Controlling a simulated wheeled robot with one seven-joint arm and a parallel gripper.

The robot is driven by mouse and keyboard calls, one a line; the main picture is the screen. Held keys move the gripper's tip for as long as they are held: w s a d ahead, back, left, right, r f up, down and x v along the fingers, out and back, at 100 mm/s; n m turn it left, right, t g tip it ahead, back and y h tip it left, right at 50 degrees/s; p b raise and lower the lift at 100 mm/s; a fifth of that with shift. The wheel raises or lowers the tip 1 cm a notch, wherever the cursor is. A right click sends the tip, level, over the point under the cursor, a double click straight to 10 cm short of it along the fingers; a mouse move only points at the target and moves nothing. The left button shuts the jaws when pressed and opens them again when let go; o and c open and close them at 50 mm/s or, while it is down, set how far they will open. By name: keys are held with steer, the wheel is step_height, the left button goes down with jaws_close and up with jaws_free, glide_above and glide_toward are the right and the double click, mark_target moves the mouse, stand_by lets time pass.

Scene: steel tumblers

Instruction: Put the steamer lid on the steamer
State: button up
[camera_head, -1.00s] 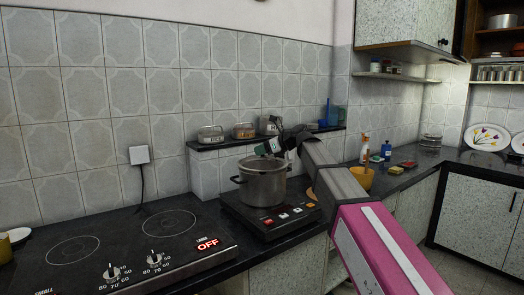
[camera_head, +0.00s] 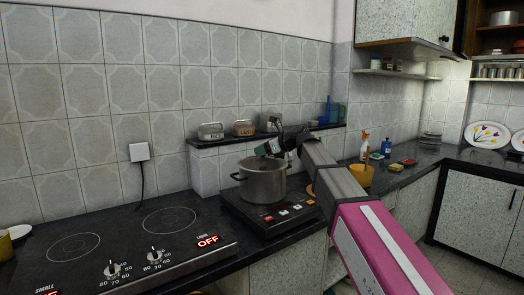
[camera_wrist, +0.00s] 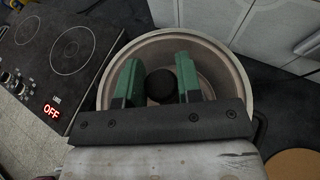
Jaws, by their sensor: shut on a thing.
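The steamer (camera_head: 262,182) is a steel pot with dark side handles, standing upright on the black induction cooker. My gripper (camera_head: 272,148) is right over its top, reaching in from the right. In the wrist view, the green fingers of my gripper (camera_wrist: 160,82) are on either side of a round black knob (camera_wrist: 160,88). The knob belongs to the steamer lid (camera_wrist: 205,72), a round metal disc below the fingers. The gripper is shut on the lid by its knob. The lid lies over the pot's mouth; I cannot tell whether its edge rests fully on the rim.
The induction cooker (camera_head: 245,215) is under the pot, with a double hotplate (camera_head: 110,250) to its left. Labelled containers (camera_head: 243,128) stand on a ledge behind. A yellow bowl (camera_head: 361,176), a spray bottle (camera_head: 364,147) and a blue bottle (camera_head: 386,148) are to the right.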

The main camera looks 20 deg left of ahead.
steer(key=o, duration=1.2)
steer(key=shift+c, duration=0.2)
